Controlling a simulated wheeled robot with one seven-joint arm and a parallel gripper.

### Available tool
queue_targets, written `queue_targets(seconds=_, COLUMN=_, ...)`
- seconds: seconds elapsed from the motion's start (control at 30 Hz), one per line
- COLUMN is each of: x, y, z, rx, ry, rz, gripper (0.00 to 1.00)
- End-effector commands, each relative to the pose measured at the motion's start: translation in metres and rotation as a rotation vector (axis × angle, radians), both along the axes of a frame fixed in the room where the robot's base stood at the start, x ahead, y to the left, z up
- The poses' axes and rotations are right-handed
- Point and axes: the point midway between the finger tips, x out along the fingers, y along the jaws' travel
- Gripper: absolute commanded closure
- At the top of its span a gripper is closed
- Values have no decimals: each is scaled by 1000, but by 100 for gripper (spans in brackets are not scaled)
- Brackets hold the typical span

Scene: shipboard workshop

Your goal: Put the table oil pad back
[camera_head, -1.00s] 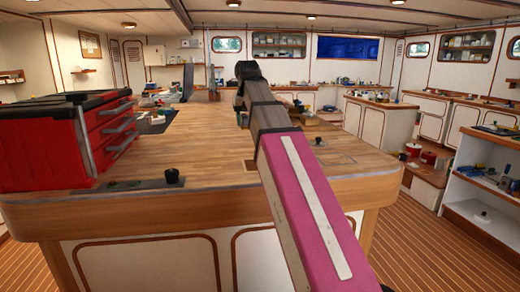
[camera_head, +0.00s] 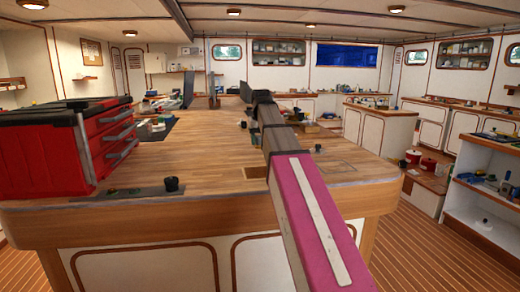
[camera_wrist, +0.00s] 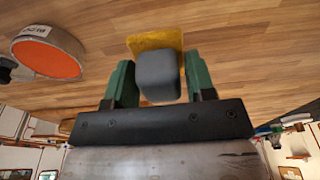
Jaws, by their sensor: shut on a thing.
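In the wrist view, my gripper (camera_wrist: 160,85) has its two green fingers closed on a grey rounded block (camera_wrist: 158,77). A flat yellow piece (camera_wrist: 155,42) shows right behind the block, against the wooden tabletop. Block and yellow piece look like one item, perhaps the oil pad, but I cannot be sure. I cannot tell whether it touches the table. In the head view, my arm reaches out over the wooden table (camera_head: 180,222), and my fingers and the held item cannot be made out.
A red toolbox (camera_head: 45,155) stands at the table's left. A dark strip with a black knob (camera_head: 171,184) lies near the front edge. A round orange-topped item (camera_wrist: 47,55) shows in the wrist view. A small square recess (camera_head: 256,172) is beside my arm. The middle of the tabletop is clear.

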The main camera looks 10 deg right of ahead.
Motion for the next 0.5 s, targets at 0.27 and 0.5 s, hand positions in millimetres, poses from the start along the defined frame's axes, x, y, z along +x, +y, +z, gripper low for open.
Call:
queue_targets(seconds=0.27, x=-2, y=0, z=-34, rx=0, ry=1, rz=0, gripper=72)
queue_targets(seconds=0.5, x=-1, y=0, z=-36, rx=0, ry=0, rz=0, gripper=72)
